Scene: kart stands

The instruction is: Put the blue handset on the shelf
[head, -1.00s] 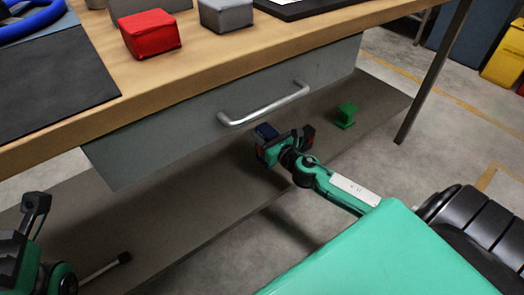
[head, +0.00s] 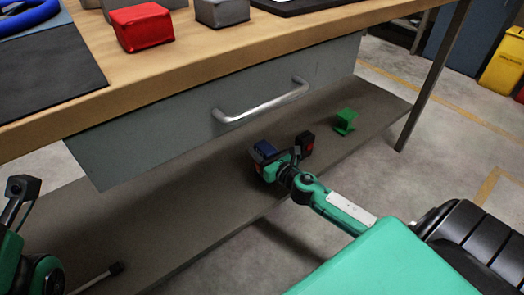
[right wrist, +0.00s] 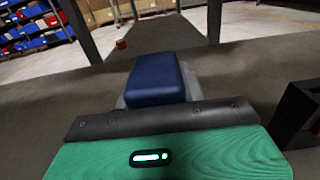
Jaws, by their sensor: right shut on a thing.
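The blue handset (head: 264,150) is at my right gripper (head: 284,158), low over the grey shelf (head: 195,205) under the table. It is a dark blue block in the right wrist view (right wrist: 156,82), just beyond the gripper's dark edge. My right gripper is shut on it; the grip itself is partly hidden. I cannot tell whether the handset touches the shelf. Parts of my left arm show at the lower left of the head view, where its jaws are unclear.
A green object (head: 345,121) stands on the shelf to the right of my right gripper. The drawer (head: 180,128) with its metal handle (head: 262,102) hangs above the shelf. A table leg (head: 432,75) stands at the right. The shelf left of the gripper is clear.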

